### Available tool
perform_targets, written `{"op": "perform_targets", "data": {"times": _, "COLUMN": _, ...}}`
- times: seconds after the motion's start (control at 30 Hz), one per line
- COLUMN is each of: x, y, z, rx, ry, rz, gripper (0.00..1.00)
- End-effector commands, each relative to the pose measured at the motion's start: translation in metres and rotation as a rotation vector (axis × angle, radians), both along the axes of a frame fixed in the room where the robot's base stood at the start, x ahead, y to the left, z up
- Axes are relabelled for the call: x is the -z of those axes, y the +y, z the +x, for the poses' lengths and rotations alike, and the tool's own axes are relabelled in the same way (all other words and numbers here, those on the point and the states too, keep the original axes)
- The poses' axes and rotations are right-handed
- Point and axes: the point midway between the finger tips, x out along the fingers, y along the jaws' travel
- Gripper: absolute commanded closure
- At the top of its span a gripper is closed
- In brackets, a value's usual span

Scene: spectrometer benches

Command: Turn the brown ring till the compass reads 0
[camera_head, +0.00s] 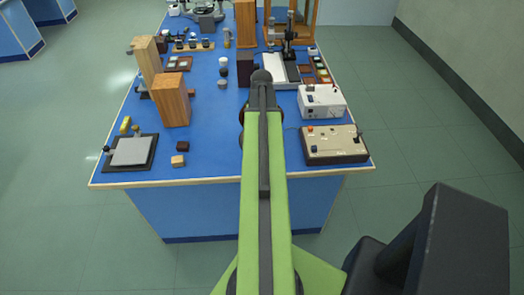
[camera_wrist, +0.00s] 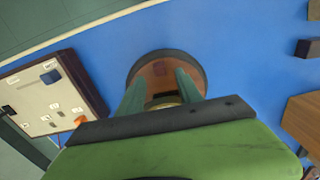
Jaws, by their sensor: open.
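The brown ring (camera_wrist: 150,72) lies on the blue bench top in the wrist view, round with a dark outer rim. My gripper (camera_wrist: 160,88) is over it, its two greenish fingers spread apart with nothing seen gripped between them. A small dark and yellowish part shows between the fingers, partly covered by my gripper; I cannot tell if it is the compass. No reading can be made out. In the head view my green arm reaches over the bench and covers most of the ring's area.
A beige control box (camera_head: 335,146) and a white box (camera_head: 321,101) stand to the right on the blue bench (camera_head: 215,140). Wooden blocks (camera_head: 172,100) and a grey plate (camera_head: 131,151) stand to the left. Small dark and tan cubes lie nearer the front edge.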

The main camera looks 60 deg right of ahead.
Motion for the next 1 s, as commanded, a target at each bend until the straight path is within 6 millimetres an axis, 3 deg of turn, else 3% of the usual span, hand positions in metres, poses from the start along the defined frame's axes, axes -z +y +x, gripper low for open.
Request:
{"op": "perform_targets", "data": {"times": 0.03, "x": 0.022, "y": 0.000, "z": 0.000, "rx": 0.000, "ry": 0.000, "rz": 0.000, "gripper": 0.58}}
{"op": "perform_targets", "data": {"times": 0.2, "x": 0.047, "y": 0.000, "z": 0.000, "rx": -0.001, "ry": 0.000, "rz": 0.000, "gripper": 0.58}}
{"op": "perform_targets", "data": {"times": 0.53, "x": 0.048, "y": 0.000, "z": 0.001, "rx": -0.001, "ry": 0.000, "rz": 0.000, "gripper": 0.58}}
{"op": "perform_targets", "data": {"times": 0.87, "x": 0.048, "y": 0.000, "z": 0.001, "rx": -0.001, "ry": 0.000, "rz": 0.000, "gripper": 1.00}}
{"op": "perform_targets", "data": {"times": 1.0, "x": 0.048, "y": 0.001, "z": 0.001, "rx": -0.002, "ry": 0.000, "rz": 0.000, "gripper": 1.00}}
